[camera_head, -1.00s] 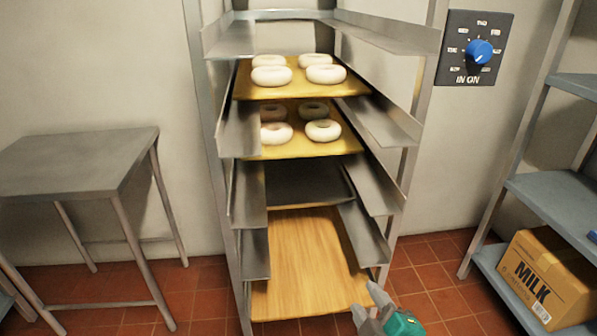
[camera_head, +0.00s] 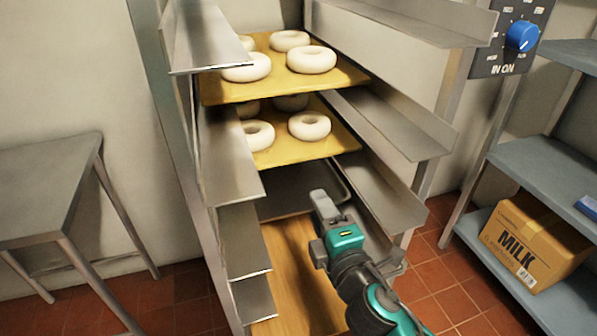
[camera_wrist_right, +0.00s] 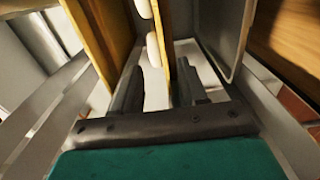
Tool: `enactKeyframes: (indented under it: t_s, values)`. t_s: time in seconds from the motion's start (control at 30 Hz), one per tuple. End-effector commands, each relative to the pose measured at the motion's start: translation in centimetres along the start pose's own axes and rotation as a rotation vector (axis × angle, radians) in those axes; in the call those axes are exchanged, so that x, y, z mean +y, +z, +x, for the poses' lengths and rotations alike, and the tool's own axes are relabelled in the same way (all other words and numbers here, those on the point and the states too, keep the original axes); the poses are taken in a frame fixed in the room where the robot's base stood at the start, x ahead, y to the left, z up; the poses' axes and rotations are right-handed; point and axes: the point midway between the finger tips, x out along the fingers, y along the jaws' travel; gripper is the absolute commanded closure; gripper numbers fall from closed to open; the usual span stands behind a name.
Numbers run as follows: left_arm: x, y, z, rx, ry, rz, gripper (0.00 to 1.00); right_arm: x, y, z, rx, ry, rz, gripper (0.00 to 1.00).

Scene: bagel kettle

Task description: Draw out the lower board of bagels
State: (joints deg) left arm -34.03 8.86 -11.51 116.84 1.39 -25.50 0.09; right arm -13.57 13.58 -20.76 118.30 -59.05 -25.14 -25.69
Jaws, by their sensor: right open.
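The lower board of bagels (camera_head: 285,153) is a yellow board on the rack's second bagel level. It carries several pale bagels (camera_head: 309,125), the back ones partly hidden. Its edge also shows in the right wrist view (camera_wrist_right: 171,50), lined up between the two fingers. My right gripper (camera_head: 324,217) is open, in front of the rack and below this board in the head view. In the right wrist view its fingers (camera_wrist_right: 160,80) are apart, with no clear grip on the board. I cannot tell how far the edge reaches between them. My left gripper is not in view.
The upper bagel board (camera_head: 290,88) lies above. A dark tray (camera_head: 290,192) and a bare wooden board (camera_head: 285,250) are below. Metal side rails (camera_head: 385,120) flank the levels. A grey table (camera_head: 50,185) stands left; shelves with a milk box (camera_head: 535,240) stand right.

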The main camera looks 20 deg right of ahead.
Motion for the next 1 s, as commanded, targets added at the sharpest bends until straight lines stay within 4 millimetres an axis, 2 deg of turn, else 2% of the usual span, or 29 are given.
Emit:
enactKeyframes:
  t_s: [0.77, 1.0]
  values:
    - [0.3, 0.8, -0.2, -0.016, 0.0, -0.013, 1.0, 0.0, 0.0, 9.4, 0.0, 0.001, 0.003, 0.57]
    - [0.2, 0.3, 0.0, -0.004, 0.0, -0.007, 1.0, 0.0, 0.0, 12.2, 0.0, 0.001, 0.004, 0.57]
